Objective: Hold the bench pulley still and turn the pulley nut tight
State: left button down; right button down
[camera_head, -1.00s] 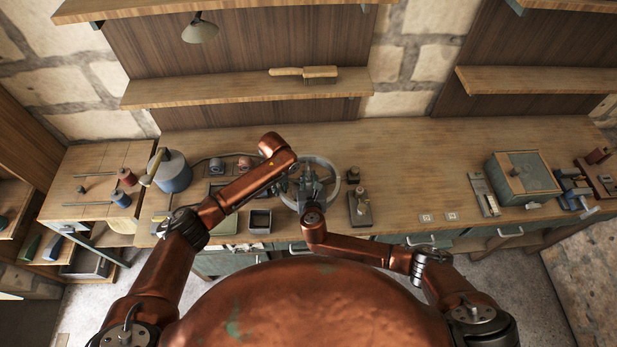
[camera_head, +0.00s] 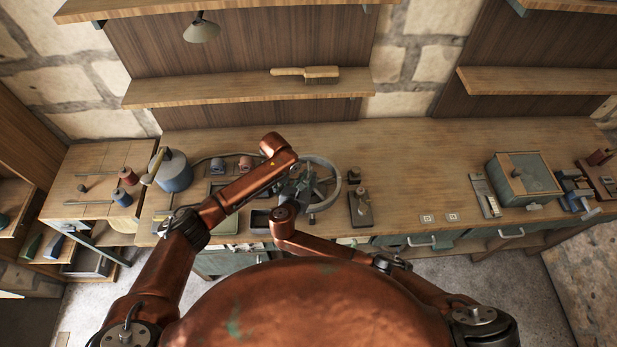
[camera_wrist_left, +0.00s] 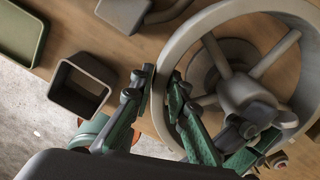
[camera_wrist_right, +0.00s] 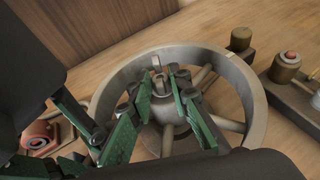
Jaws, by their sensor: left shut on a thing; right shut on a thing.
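The bench pulley (camera_head: 334,198) is a grey spoked wheel near the middle of the bench; it also shows in the left wrist view (camera_wrist_left: 180,48) and right wrist view (camera_wrist_right: 256,110). My left gripper (camera_wrist_left: 161,76) is shut on the pulley's rim, one finger on each side. My right gripper (camera_head: 304,184) is over the hub. In the right wrist view its fingers (camera_wrist_right: 164,76) close around the pulley nut (camera_wrist_right: 157,64) at the hub's top. The nut is mostly hidden by the fingers.
A dark open box (camera_wrist_left: 80,88) stands beside the pulley. A small block with a knob (camera_head: 360,208) is right of it. A kettle-like pot (camera_head: 173,170) is farther left, and a grey-green case (camera_head: 526,180) far right.

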jog(key=shift+a+r+m+g+h, duration=0.1)
jog(key=shift+a+m+g+h, duration=0.15)
jog(key=shift+m+g+h, duration=0.25)
jog(key=c, duration=1.9)
grip_release()
jog(key=shift+o, duration=0.4)
jog(key=shift+h, duration=0.3)
jog(key=shift+m, duration=0.3)
jog(key=v, duration=1.2)
